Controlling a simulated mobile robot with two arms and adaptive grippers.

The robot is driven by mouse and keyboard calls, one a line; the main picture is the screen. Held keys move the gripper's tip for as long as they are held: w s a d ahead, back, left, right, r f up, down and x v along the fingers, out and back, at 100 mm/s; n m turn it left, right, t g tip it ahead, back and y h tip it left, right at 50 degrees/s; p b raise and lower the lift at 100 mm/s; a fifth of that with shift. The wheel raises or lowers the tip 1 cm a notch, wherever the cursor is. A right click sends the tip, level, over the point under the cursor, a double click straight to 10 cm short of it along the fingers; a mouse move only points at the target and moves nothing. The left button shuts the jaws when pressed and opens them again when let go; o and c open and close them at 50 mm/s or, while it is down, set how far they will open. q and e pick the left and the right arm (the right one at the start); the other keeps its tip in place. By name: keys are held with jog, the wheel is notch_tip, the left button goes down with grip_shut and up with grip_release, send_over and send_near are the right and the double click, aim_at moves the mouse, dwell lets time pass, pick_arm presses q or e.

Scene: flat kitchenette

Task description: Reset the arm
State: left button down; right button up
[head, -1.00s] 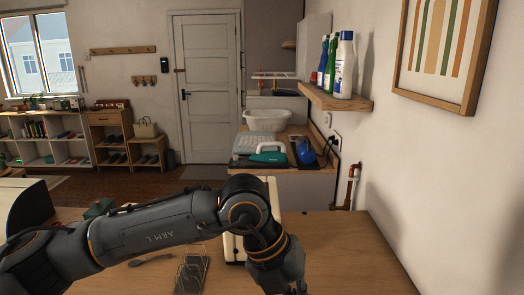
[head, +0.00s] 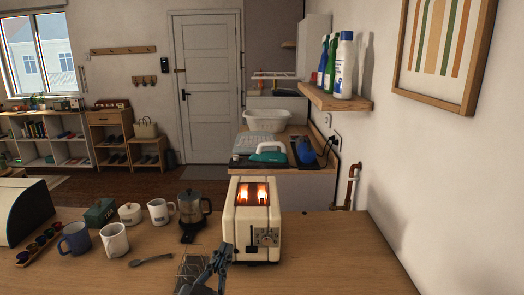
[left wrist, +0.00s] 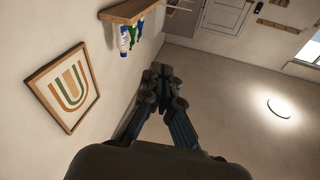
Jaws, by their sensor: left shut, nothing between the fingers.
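My left gripper (head: 221,258) shows at the lower middle of the head view, in front of the cream toaster (head: 241,228). Its fingers are together and empty. In the left wrist view the closed fingers (left wrist: 161,77) point up into the room with nothing between them. That view is tilted and shows the wall, shelf and ceiling lamp. My right gripper is not in view.
The toaster's slots glow orange. A wire rack (head: 190,268) stands left of my gripper. The wooden counter (head: 340,250) is bare at right.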

pick_arm(q)
jog(key=s+a+f+n+g+y, duration=0.1)
jog(key=s+a+f+g+y, duration=0.15)
jog(key=f, duration=0.35)
jog(key=s+a+f+n+g+y, duration=0.1)
jog(key=a+f+g, duration=0.1)
jog(key=a+f, duration=0.3)
jog(key=s+a+f+g+y, duration=0.1)
jog(key=s+a+f+g, duration=0.3)
jog(key=s+f, duration=0.6)
jog(key=s+a+f+g, duration=0.1)
jog(key=s+f+g, duration=0.7)
jog(key=s, duration=0.4)
jog(key=s+f, duration=0.3)
jog(key=f, duration=2.6)
jog(key=s+a+f+g, duration=0.1)
jog(key=s+a+f, duration=0.2)
jog(key=s+f, duration=1.1)
jog(key=shift+s+a+f+g, duration=0.2)
jog(key=shift+s+g, duration=0.15)
jog(key=shift+s, duration=0.65)
